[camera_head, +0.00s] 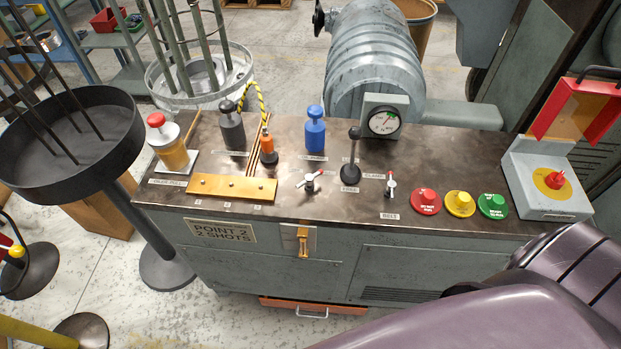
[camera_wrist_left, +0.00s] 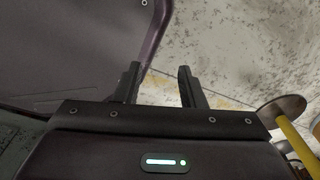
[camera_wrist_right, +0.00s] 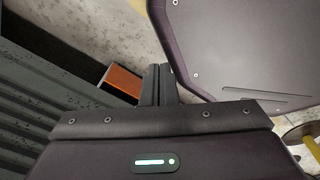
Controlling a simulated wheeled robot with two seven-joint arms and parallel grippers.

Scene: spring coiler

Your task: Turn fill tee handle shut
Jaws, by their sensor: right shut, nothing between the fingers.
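Two small tee-style handles stand on the bench top in the head view. One handle (camera_head: 312,180) is near the middle, with its pale bar lying roughly crosswise and a dark red tip. The other handle (camera_head: 390,188) is further right, with its bar pointing away from me and a red tip. The label texts are too small to tell surely which is the fill tee. Neither gripper shows in the head view. My left gripper (camera_wrist_left: 159,84) is open and empty above the floor. My right gripper (camera_wrist_right: 157,84) is shut and empty, low beside a grey cabinet, away from both handles.
A black-knobbed lever (camera_head: 351,160) stands between the handles. A blue-topped bottle (camera_head: 315,128), an orange bottle (camera_head: 267,147), a gauge (camera_head: 384,121) and red, yellow and green buttons (camera_head: 460,203) crowd the bench. A red hinged cover (camera_head: 572,110) stands at right. My purple arm fills the lower right.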

